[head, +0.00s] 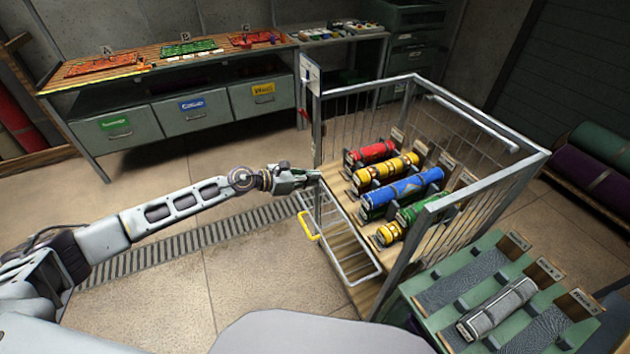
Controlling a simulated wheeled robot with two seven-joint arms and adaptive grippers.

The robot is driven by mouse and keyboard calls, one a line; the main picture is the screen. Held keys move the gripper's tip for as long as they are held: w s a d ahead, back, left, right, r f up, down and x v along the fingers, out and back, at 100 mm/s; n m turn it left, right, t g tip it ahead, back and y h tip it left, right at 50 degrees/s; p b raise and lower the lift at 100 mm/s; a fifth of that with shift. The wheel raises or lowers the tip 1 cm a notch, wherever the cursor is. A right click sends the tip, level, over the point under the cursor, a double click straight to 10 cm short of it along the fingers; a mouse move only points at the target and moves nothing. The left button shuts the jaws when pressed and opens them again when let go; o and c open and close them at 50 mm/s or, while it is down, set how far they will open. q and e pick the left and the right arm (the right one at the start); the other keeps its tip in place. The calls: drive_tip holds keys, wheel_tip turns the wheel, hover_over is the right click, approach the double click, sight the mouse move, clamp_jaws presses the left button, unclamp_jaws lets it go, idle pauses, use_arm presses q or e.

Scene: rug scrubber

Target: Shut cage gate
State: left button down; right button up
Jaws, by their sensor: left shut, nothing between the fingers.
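The wire cage (478,114) stands right of centre with grey posts and open mesh sides. Its low gate (352,258) is a light metal frame with thin bars at the near left side, with a yellow handle (308,226) on its left edge. I cannot tell exactly how far the gate stands from the closed position. My left gripper (314,175) is shut and empty, beside the near left post and above the yellow handle, apart from the handle. Whether it touches the post or gate is unclear. My right gripper is out of view.
A green rack (440,302) with grey rolls or pads stands at lower right. A workbench (82,80) with drawers lines the back wall. A floor grate (190,240) runs under my left arm; floor left of the cage is clear.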

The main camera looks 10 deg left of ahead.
use_arm(q)
drive_tip(key=shift+a+r, duration=0.1)
drive_tip(key=shift+r, duration=0.1)
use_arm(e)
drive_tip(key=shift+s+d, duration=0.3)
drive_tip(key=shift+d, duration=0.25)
use_arm(q)
drive_tip(key=shift+s, duration=0.1)
drive_tip(key=shift+n, duration=0.3)
